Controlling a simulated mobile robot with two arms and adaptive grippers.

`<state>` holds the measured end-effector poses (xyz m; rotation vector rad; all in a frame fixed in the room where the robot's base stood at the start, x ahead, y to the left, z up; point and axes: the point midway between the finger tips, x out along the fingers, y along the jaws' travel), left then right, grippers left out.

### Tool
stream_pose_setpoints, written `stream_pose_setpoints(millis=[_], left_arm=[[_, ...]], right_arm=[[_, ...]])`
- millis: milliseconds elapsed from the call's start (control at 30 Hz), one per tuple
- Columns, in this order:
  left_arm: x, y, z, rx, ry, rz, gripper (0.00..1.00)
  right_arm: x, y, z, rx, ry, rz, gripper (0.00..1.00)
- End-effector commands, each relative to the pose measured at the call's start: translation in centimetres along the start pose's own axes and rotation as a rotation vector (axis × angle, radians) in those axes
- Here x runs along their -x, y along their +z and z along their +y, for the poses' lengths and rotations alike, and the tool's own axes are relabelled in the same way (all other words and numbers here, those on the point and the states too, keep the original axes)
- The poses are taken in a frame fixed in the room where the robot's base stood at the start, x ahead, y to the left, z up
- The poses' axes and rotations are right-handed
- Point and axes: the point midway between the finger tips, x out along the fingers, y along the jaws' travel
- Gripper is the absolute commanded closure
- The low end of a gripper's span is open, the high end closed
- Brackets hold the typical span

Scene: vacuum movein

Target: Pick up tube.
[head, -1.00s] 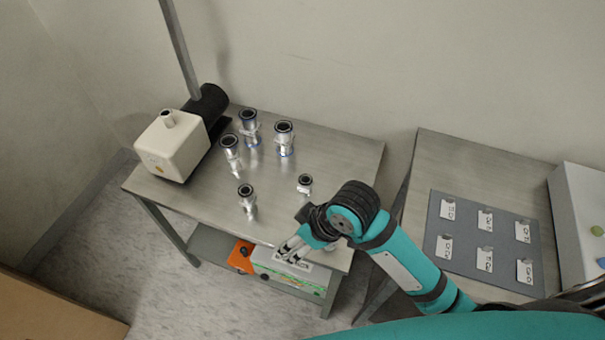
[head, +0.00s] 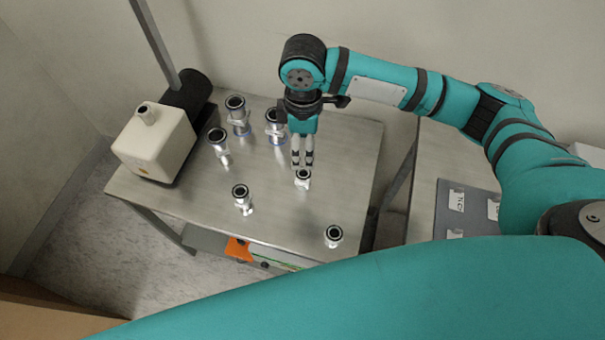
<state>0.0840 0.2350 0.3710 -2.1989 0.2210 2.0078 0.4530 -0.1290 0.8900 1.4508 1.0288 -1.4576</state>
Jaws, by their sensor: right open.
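Several silver metal tubes with dark ring-shaped tops stand on the steel table. A short tube (head: 303,181) is near the table's middle right. My right gripper (head: 302,165) is open and points down right at this tube, with its fingertips just above or behind the top. I cannot tell whether they touch it. Another short tube (head: 333,238) stands near the front right edge, and one (head: 243,201) at the front middle. Taller tubes stand at the back: one (head: 238,126), one (head: 222,157), and one (head: 280,138) partly beside the gripper. My left gripper is out of view.
A cream pump box (head: 152,145) with a black cylinder (head: 188,90) sits at the table's left, by a grey post (head: 155,38). The steel table (head: 285,222) is bare between tubes. A grey board with labels (head: 450,215) lies on another table at right.

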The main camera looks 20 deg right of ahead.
Motion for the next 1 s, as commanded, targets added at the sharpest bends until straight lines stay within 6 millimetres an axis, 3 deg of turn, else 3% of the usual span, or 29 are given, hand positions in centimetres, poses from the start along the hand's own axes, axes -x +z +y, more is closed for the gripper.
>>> stream_pose_setpoints(millis=[300, 633, 1000], left_arm=[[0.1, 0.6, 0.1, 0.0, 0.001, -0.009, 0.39], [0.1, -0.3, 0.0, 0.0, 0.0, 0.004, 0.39], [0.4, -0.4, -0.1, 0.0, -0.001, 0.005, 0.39]], right_arm=[[-6.9, 0.0, 0.0, -0.001, 0.0, -0.001, 0.35], [-9.7, -0.1, 0.3, -0.001, 0.002, 0.002, 0.35], [-14.2, -0.1, 0.9, 0.0, 0.002, 0.003, 0.35]])
